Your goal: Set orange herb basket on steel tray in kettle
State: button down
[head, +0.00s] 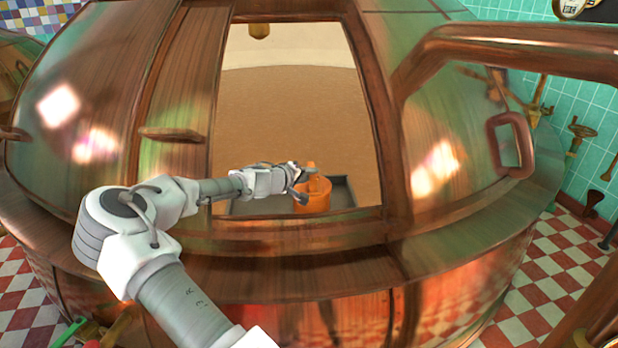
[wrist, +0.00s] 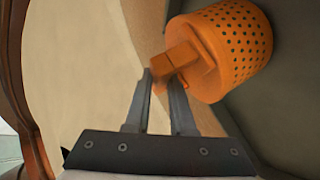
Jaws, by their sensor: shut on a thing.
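The orange herb basket (head: 314,197) is inside the kettle, seen through its open hatch, at the grey steel tray (head: 344,190). It looks upright in the head view; I cannot tell whether its base touches the tray. My gripper (head: 298,173) reaches in from the left and is shut on the basket's handle. In the wrist view the perforated basket (wrist: 236,48) is at the upper right, its blocky handle (wrist: 178,60) at the fingertips of my gripper (wrist: 163,82). The grey tray (wrist: 290,112) lies behind it. The basket hides part of the tray.
The copper kettle (head: 300,265) surrounds the hatch, with its rim below and frame edges on both sides. A thick copper pipe (head: 510,48) crosses at the upper right. The pale kettle interior (head: 290,110) above the tray is clear.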

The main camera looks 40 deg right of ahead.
jog(key=c, duration=0.8)
grip_release()
jog(key=shift+f, duration=0.1)
jog(key=shift+o, duration=0.2)
jog(key=shift+r, duration=0.25)
jog(key=p+v, duration=0.1)
jog(key=v, duration=1.1)
jog(key=shift+p, duration=0.4)
jog(key=shift+f, duration=0.1)
